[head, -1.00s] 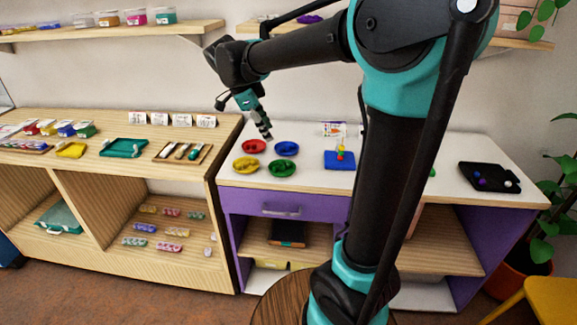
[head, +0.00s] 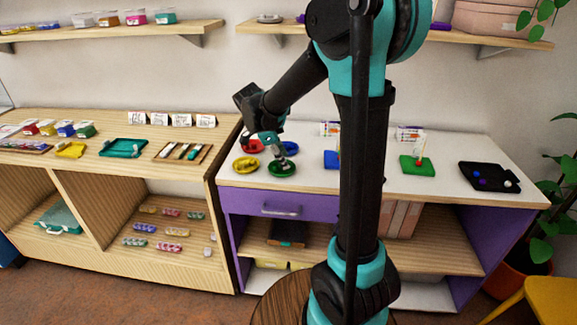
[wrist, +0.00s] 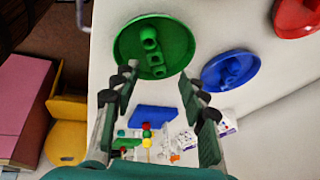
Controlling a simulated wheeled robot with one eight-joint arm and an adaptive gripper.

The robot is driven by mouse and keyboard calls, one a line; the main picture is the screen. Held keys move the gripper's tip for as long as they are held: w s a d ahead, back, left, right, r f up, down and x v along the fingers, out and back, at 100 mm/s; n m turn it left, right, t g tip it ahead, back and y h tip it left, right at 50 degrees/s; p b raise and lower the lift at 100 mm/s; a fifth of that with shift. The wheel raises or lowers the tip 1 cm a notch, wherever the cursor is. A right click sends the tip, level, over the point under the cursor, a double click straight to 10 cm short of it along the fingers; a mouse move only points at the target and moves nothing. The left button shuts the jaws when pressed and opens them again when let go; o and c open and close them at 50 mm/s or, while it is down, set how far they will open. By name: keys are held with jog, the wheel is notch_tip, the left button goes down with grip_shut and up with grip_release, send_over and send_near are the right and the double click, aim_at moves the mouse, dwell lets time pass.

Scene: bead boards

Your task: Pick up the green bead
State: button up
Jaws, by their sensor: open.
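Several green beads (wrist: 151,50) lie in the round green dish (wrist: 124,47) in the wrist view. The dish also shows in the head view (head: 282,174) on the white worktop, where its beads are too small to make out. My gripper (wrist: 163,88) is open and empty, its two fingers apart. In the wrist view the fingertips are at the near edge of the dish, with the beads ahead between them. In the head view my gripper (head: 282,161) is low over the green dish. I cannot tell its exact height.
A blue dish (wrist: 208,77) with blue beads is close beside the green one, and a red dish (wrist: 291,28) lies farther off. A yellow dish (head: 246,165) is to the left. A blue board (wrist: 136,115), green board (head: 406,164) and black tray (head: 489,186) stand to the right.

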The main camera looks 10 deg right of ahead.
jog(key=shift+x, duration=1)
jog(key=shift+s, duration=0.1)
jog(key=c, duration=0.4)
jog(key=c, duration=0.4)
